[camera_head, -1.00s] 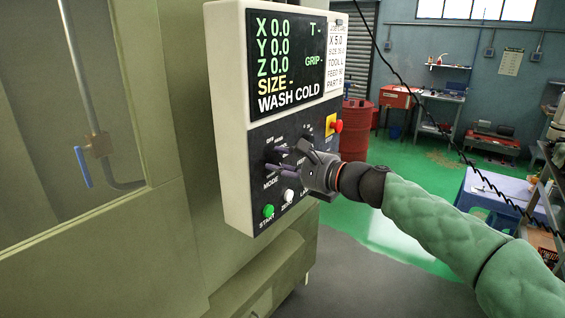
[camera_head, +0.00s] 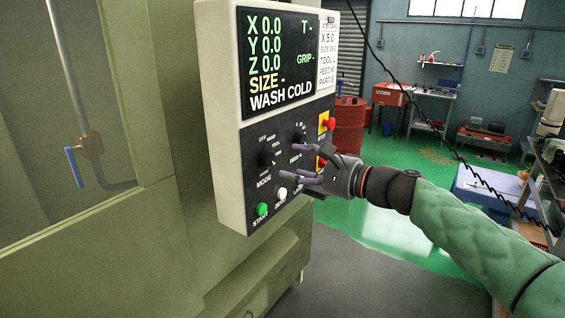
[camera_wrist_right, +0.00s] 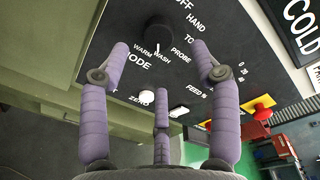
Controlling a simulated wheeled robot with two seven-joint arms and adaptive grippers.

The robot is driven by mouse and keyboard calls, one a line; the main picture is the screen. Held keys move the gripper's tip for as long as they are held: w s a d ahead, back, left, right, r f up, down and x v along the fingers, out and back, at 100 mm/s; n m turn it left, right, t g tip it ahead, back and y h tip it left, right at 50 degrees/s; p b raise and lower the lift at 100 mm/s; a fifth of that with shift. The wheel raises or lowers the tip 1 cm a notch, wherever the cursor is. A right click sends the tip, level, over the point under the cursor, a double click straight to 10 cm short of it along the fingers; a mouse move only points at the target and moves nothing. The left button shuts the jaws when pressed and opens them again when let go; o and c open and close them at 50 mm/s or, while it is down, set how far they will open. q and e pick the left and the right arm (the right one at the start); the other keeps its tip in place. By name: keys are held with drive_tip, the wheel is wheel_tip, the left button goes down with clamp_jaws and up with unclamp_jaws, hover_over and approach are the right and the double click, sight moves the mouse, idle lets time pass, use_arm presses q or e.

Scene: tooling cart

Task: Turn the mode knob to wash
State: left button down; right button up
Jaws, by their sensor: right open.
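The mode knob (camera_head: 267,157) is a black round knob on the dark lower part of the control panel, above the MODE label. In the right wrist view the knob (camera_wrist_right: 159,32) is ahead of my fingers, with the WARM and WASH labels by its lower edge. A white line on it points down toward these labels, closest to WASH. My right gripper (camera_head: 292,162) is open and empty, to the right of the knob and apart from it. Its purple fingers (camera_wrist_right: 161,60) are spread in the wrist view. My left gripper is not in view.
The panel screen (camera_head: 283,60) reads WASH COLD. A second black knob (camera_head: 299,135) is close to my upper finger. Below are the green start button (camera_head: 262,209) and a white zero button (camera_head: 281,193). A red stop button (camera_head: 328,125) is at the right edge.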

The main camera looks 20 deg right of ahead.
drive_tip(key=v, duration=0.5)
drive_tip(key=shift+s+d, duration=0.15)
drive_tip(key=shift+s, duration=0.05)
